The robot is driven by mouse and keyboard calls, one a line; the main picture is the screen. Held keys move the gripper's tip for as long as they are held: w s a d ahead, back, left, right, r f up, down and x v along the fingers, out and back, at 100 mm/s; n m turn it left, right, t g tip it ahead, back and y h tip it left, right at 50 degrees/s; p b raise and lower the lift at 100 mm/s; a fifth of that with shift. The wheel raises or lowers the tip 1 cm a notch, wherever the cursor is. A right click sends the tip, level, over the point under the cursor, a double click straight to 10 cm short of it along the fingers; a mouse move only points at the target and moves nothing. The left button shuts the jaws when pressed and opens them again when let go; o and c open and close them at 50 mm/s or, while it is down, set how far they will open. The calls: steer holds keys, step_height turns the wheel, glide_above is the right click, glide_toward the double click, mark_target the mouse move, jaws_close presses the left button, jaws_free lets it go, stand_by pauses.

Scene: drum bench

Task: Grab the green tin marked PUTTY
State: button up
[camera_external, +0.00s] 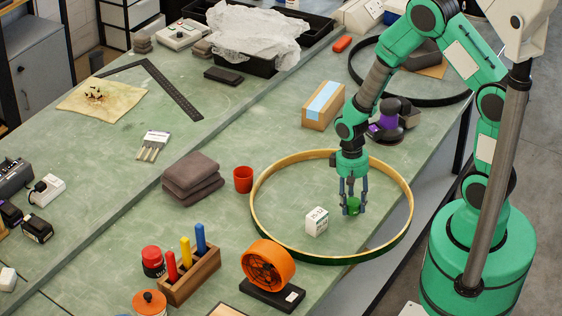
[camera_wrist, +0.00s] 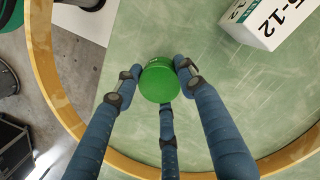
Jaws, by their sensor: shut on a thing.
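The green tin (camera_external: 353,206) is inside the wooden hoop on the bench, near its right side. My gripper (camera_external: 354,203) points down over it with the fingers around it. In the wrist view the round green top of the tin (camera_wrist: 159,80) sits between the blue fingers (camera_wrist: 158,88), which are closed on its sides. Only a scrap of pale lettering shows at the rim, and I cannot read it. I cannot tell whether the tin is touching the bench.
A white box (camera_external: 316,221) stands just left of the tin, inside the hoop (camera_external: 259,218). An orange fan (camera_external: 268,266) and a red cup (camera_external: 243,179) are outside the hoop. A cardboard box (camera_external: 323,105) and a purple-and-black tool (camera_external: 388,124) lie behind.

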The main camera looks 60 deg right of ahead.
mark_target(353, 201)
step_height(353, 201, up, 8)
steer(key=shift+r+p, duration=0.1)
steer(key=shift+p, duration=0.45)
stand_by(0.4)
